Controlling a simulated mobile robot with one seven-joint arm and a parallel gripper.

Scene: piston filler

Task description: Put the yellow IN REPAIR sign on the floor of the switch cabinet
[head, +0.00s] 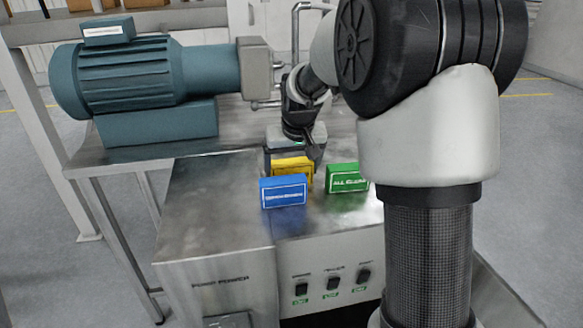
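The yellow sign (292,167) stands on the steel top, behind a blue sign and left of a green one. Its lettering is largely hidden. My gripper (294,154) is pointed down right at the yellow sign, coming from behind and above it. Whether its fingers are closed on the sign cannot be told. A steel housing (215,278) marked with the word POWER stands at the front left, beside a panel with three black switches (333,283). A dark opening shows below the switches; no cabinet floor is visible.
The blue sign (283,192) and the green sign (347,178) stand close to my gripper. A teal motor (125,75) sits on the steel table at the back left. Steel pipes rise behind my gripper. My arm hides much of the right side.

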